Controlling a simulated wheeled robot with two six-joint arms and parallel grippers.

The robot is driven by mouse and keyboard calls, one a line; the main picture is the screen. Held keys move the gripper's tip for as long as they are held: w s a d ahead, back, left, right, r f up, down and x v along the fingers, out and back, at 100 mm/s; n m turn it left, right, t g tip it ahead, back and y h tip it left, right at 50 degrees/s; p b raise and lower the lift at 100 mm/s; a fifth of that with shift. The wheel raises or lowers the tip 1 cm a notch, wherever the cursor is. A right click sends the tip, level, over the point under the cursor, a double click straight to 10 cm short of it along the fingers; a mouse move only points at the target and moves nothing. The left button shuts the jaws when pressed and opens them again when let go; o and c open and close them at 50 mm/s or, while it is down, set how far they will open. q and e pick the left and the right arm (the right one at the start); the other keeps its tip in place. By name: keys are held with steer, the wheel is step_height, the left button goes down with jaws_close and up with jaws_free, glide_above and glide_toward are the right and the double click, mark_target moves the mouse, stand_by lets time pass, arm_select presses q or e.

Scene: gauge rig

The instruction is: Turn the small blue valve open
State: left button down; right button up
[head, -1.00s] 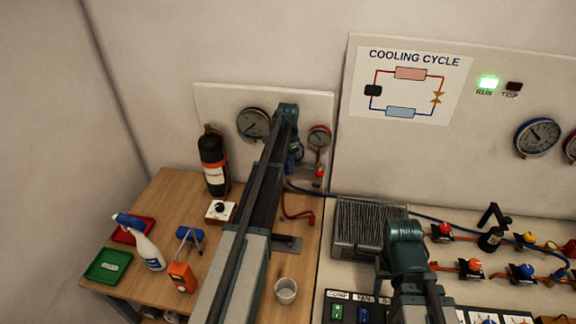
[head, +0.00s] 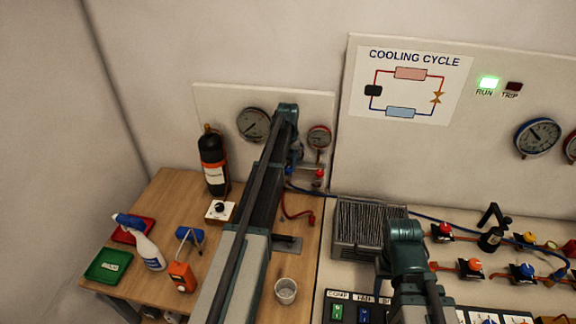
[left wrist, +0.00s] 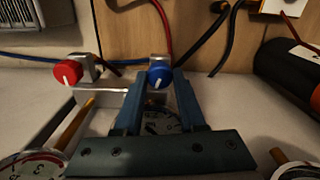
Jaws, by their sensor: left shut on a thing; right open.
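The small blue valve (left wrist: 159,75) is a round blue knob with a white pointer line, on a pipe bracket at the small gauge board. In the left wrist view it sits between the tips of my left gripper (left wrist: 158,84), which is shut on it. Its pointer looks near upright, slightly tilted. In the head view my left arm covers most of this spot, and a bit of blue knob (head: 289,172) shows beside it. My right gripper (head: 404,240) is over the bench near the grey finned block, away from the valve; its fingers are not clearly visible.
A red valve knob (left wrist: 68,73) stands close beside the blue one; it also shows in the head view (head: 319,174). Gauges (head: 253,125) are on the board. A black bottle (head: 213,160) stands left. A finned block (head: 367,228) and several valves are to the right.

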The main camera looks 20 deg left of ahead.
mark_target(288, 168)
arm_select(q)
steer(key=shift+n, duration=1.9)
steer(key=c, duration=0.8)
jaws_free()
steer(key=shift+o, duration=0.2)
steer(key=shift+r, duration=0.15)
step_height(288, 168, up, 14)
steer(key=p, duration=1.4)
steer(key=shift+f, duration=0.2)
steer(key=shift+f, duration=0.1)
